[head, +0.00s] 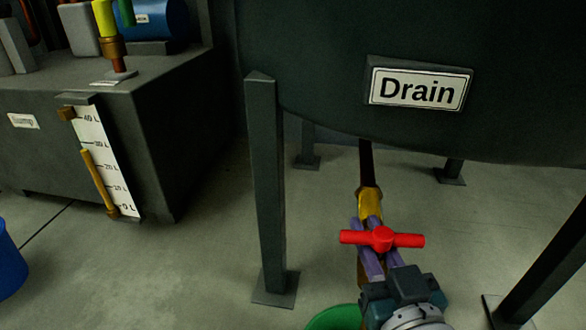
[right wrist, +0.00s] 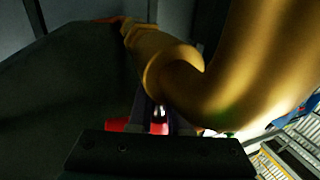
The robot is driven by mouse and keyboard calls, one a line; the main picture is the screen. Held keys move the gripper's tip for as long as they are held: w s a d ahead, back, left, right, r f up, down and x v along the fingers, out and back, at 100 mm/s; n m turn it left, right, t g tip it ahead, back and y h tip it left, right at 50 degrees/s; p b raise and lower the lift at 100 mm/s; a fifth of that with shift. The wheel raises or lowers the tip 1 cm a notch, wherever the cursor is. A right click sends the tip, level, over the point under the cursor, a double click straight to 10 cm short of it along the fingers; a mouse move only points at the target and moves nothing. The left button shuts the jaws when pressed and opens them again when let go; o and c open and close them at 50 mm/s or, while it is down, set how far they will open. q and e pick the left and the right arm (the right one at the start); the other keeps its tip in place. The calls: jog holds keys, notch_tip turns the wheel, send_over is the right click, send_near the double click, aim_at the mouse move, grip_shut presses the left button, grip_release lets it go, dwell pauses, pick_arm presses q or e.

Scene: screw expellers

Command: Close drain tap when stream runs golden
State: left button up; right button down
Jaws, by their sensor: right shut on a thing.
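A brass drain tap (head: 370,201) hangs on a dark pipe under the tank labelled "Drain" (head: 420,90). Its red T-shaped handle (head: 382,239) lies crosswise in the head view. My right gripper (head: 368,226) has its purple fingers around the tap at the handle and is shut on the handle. In the right wrist view the brass tap body (right wrist: 185,80) fills much of the picture, and a bit of the red handle (right wrist: 122,125) shows at the fingers. I cannot make out any stream; the spout is hidden behind my gripper. My left gripper is not in view.
A green bucket (head: 335,318) stands below the tap, partly cut off. Tank legs (head: 266,190) stand left and right of my right arm. A sump box (head: 150,130) with a level gauge (head: 104,165) is at left, and a blue container (head: 8,262) at the left edge.

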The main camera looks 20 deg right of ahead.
aim_at(380, 257)
jog(key=shift+d+m+h, duration=0.1)
jog(key=shift+m+h, duration=0.3)
jog(key=shift+h, duration=0.2)
jog(key=c, duration=0.8)
grip_release()
jog(key=shift+c, duration=0.2)
jog(key=shift+s+p, duration=0.35)
jog(key=shift+s, duration=0.2)
jog(key=p+v, duration=0.2)
jog(key=v, duration=0.6)
jog(key=shift+a+r, duration=0.1)
jog(key=shift+a, duration=0.1)
jog(key=shift+s+a, duration=0.15)
jog(key=shift+s, duration=0.25)
